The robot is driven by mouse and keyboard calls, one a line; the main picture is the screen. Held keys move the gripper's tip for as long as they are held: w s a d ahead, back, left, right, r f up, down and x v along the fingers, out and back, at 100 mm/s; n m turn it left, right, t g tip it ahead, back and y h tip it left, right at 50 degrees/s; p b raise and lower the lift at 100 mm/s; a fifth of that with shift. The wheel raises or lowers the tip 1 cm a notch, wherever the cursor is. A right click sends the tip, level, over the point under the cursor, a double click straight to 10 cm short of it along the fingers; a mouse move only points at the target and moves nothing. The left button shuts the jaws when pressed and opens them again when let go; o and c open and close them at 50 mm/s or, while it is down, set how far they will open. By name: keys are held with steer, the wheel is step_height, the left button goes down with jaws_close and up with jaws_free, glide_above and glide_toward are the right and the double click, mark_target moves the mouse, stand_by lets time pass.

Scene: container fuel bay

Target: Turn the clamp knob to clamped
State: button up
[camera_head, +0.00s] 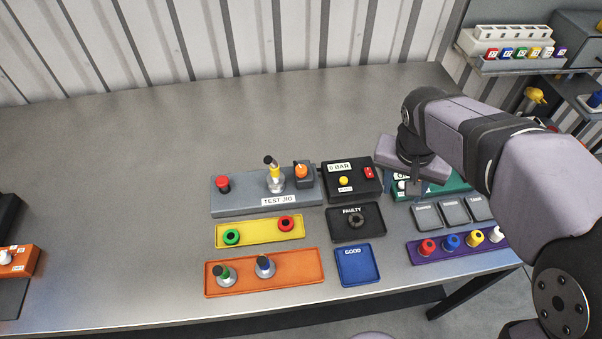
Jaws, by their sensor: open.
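The grey test jig (245,203) stands near the middle of the table. An orange knob (301,170) sits on a small dark block at the jig's right end and looks like the clamp knob; its setting is too small to read. A silver and yellow part with a dark top (274,174) stands upright in the jig, just left of this knob. A red button (223,184) is at the jig's left end. My gripper (409,187) is open, right of the jig and apart from the knob, over a green panel. Its fingers are partly hidden.
In front are a yellow tray (260,233), an orange tray (310,268), a black FAULTY tray (370,233) and a blue GOOD tray (357,278). The table behind the jig is clear.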

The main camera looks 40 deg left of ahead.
steer(key=s+a+t+b, duration=0.1)
steer(key=s+a+b, duration=0.1)
steer(key=a, duration=1.1)
steer(key=n+t+y+b, duration=0.1)
steer(key=y, duration=0.1)
glide_toward(301, 168)
steer(key=shift+p+x, duration=0.85)
steer(key=shift+x, duration=3.15)
steer(key=shift+c, duration=0.5)
jaws_close()
